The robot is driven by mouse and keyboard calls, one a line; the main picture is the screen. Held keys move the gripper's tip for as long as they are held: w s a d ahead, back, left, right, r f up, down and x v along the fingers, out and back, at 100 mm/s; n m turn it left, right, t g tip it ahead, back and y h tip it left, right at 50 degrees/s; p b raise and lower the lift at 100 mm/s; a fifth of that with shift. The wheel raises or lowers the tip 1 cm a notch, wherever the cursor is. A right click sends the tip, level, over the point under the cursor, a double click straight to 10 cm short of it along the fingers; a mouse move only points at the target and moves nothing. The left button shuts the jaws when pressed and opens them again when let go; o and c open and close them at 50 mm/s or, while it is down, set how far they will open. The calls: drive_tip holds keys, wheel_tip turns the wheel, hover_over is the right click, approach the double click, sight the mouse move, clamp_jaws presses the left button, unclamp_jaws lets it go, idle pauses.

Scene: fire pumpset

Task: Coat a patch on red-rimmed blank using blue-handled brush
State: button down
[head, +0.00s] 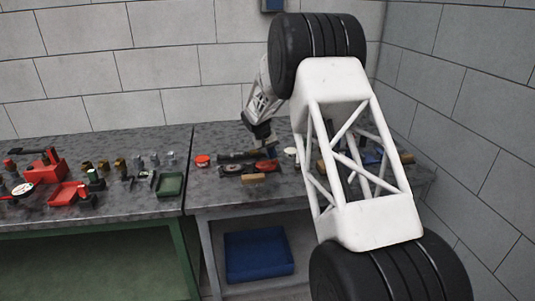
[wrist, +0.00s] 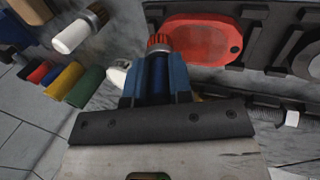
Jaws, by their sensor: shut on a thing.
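My gripper (head: 264,141) reaches down over the right-hand table in the head view. In the wrist view, its blue jaws (wrist: 157,88) are shut on a dark blue piece (wrist: 158,75), which I take as the handle of the blue-handled brush. A ribbed red end (wrist: 159,43) shows just beyond it; I cannot tell whether it belongs to the brush. A red oblong plate (wrist: 203,42) with a dark hole lies beside it in a dark holder; it also shows in the head view (head: 267,166). A small round red piece (head: 202,160) lies to its left. I cannot tell which is the red-rimmed blank.
A white round piece (head: 290,151) and a tan block (head: 254,179) lie nearby. Yellow (wrist: 63,80) and green (wrist: 85,87) cylinders and a white one (wrist: 72,37) are left in the wrist view.

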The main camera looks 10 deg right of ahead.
drive_tip(key=shift+a+f, duration=0.15)
drive_tip(key=shift+a, duration=3.9)
drive_tip(key=shift+d+r, duration=0.2)
drive_tip(key=shift+d, duration=0.65)
drive_tip(key=shift+d+f, duration=0.1)
drive_tip(key=shift+d, duration=3.35)
drive_tip(key=shift+r, duration=4.1)
drive_tip(key=shift+a, duration=0.15)
